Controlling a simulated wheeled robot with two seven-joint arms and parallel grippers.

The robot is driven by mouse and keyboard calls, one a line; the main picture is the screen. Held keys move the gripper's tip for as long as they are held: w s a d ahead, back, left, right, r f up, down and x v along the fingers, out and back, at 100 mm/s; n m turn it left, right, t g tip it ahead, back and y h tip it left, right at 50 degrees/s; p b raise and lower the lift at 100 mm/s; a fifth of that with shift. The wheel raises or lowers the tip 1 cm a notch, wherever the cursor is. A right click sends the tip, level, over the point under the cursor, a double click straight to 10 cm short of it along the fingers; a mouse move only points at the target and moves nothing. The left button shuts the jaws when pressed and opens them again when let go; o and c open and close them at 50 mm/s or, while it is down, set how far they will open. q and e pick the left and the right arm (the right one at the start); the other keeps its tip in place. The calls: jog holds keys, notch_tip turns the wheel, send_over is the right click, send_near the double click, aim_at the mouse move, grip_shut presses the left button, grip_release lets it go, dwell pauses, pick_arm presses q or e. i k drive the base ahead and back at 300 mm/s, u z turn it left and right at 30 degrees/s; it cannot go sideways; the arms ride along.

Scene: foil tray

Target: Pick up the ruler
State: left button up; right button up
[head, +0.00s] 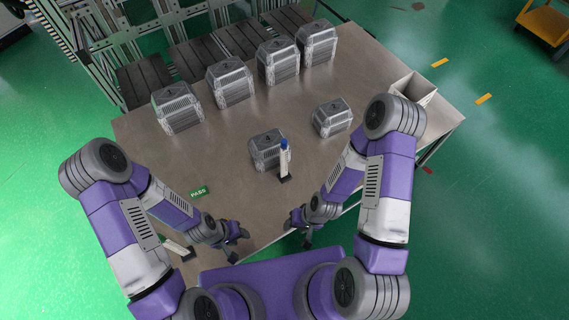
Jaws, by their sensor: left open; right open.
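I cannot make out a ruler for certain. Another white strip with a dark end (178,248) lies at the table's near left, partly hidden by my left arm. My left gripper (238,244) is open and empty over the table's near edge. My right gripper (298,231) is open and empty near the same edge, to its right. Both are apart from these pieces.
Several grey ribbed cases stand along the table's (225,160) back. Two more, a middle case (268,149) and a right case (332,117), stand nearer. A white open box (414,87) is at the right corner. A green PASS sign (199,192) lies left. The front middle is clear.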

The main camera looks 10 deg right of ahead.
aim_at(283, 175)
jog(key=k, duration=0.5)
jog(key=z, duration=1.9)
jog(key=i, duration=1.1)
jog(key=u, duration=3.65)
